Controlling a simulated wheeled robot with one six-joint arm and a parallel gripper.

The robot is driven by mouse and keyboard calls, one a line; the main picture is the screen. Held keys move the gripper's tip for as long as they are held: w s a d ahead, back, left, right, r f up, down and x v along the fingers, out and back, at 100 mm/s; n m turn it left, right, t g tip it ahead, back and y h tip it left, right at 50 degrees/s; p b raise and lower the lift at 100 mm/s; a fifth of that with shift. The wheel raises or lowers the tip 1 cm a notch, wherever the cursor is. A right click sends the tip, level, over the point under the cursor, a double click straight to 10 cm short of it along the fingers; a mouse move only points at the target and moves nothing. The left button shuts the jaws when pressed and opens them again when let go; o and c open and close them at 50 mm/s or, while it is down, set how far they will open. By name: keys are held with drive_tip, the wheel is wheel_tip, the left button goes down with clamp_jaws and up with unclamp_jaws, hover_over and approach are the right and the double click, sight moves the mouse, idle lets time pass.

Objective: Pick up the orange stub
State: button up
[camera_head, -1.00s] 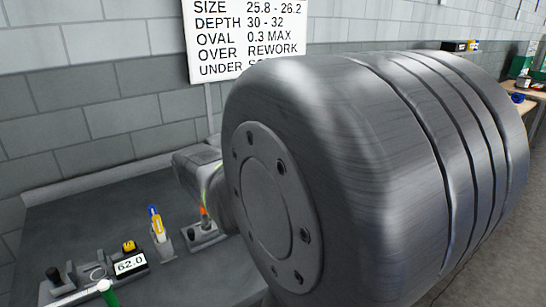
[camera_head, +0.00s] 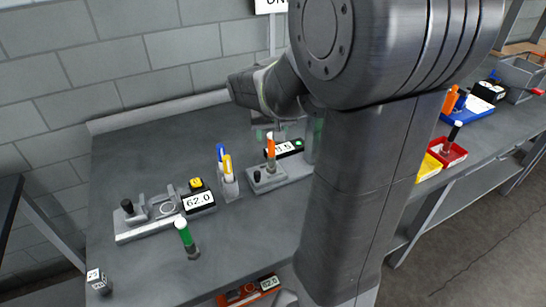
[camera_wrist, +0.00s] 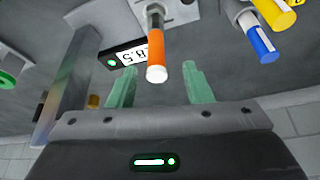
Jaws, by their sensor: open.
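The orange stub (camera_head: 270,150) stands upright in a grey gauge block (camera_head: 268,183) on the bench, beside a black display. In the wrist view the orange stub (camera_wrist: 156,45) points toward the camera, its pale round end nearest, between the lines of my two fingers. My gripper (camera_wrist: 160,85) has pale green fingers spread apart, with nothing between them. In the head view my wrist hangs just behind the stub, and the arm hides part of the bench to the right.
A holder with blue and yellow pens (camera_head: 228,170) stands just left of the gauge block. Red (camera_head: 455,155) and blue (camera_head: 470,117) trays lie right of my arm. The front middle bench is fairly clear.

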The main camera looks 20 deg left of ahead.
sight(271, 141)
drive_tip(key=shift+w+p+x, duration=0.2)
drive_tip(key=shift+p+x, duration=0.2)
drive_tip(key=shift+x, duration=2.2)
drive_tip(key=shift+d, duration=0.1)
clamp_jaws()
